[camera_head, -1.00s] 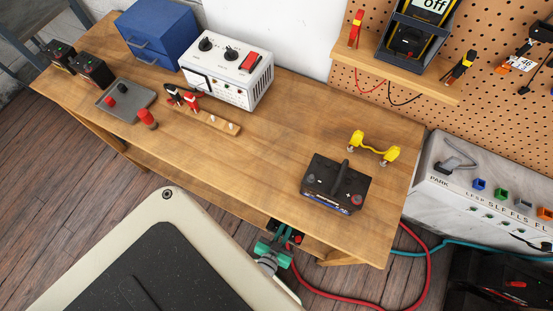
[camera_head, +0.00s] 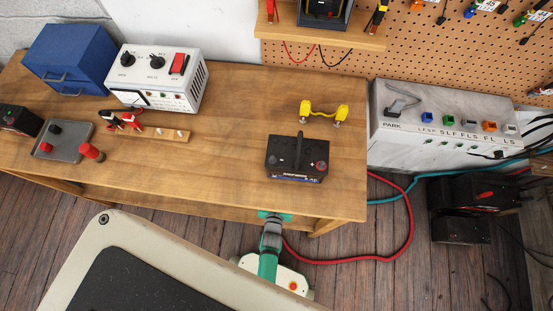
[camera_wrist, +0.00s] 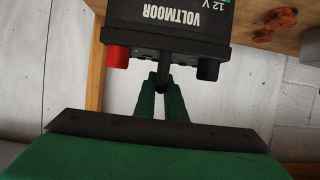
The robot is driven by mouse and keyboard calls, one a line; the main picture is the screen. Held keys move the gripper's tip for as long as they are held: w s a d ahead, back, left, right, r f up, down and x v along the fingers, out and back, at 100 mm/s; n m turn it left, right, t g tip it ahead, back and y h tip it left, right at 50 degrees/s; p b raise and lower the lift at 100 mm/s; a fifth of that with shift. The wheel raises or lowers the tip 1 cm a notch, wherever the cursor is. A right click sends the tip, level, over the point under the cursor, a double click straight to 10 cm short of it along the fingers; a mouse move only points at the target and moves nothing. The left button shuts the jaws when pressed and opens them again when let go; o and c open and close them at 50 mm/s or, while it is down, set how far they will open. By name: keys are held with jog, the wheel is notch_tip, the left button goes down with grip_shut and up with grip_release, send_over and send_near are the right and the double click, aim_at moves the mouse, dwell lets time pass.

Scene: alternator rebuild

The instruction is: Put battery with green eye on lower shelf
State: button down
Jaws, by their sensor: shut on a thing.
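In the wrist view my gripper (camera_wrist: 162,80) is shut on the handle of a black battery (camera_wrist: 150,38) lettered VOLTMOOR 12 V. It has a red and a black terminal, and a patch of green label shows at the frame's top edge. I cannot see an eye on it. In the head view my gripper (camera_head: 272,217) is at the bench's front edge, below the top, and the held battery is hidden. Another black battery (camera_head: 284,169) with a handle stands on the bench top (camera_head: 225,135). The lower shelf (camera_head: 190,208) shows only as a strip under the bench.
A yellow-ended part (camera_head: 324,112), white tester (camera_head: 155,80), blue cabinet (camera_head: 72,60) and grey tray (camera_head: 62,140) stand on the bench. A red hose (camera_head: 350,262) lies on the floor at right. Copper-coloured parts (camera_wrist: 276,24) lie on wood beside the held battery.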

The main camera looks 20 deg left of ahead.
jog(key=shift+w+a+f, duration=0.15)
jog(key=shift+w+f, duration=0.65)
jog(key=shift+w, duration=0.15)
jog(key=shift+w+f, duration=0.15)
jog(key=shift+f, duration=1.5)
jog(key=shift+w, duration=0.15)
jog(key=c, duration=2)
grip_release()
jog(key=shift+s+d+f, duration=0.25)
jog(key=shift+c, duration=0.2)
jog(key=shift+o, duration=1.1)
jog(key=shift+a, duration=0.1)
jog(key=shift+s+a, duration=0.15)
jog(key=shift+a, duration=0.05)
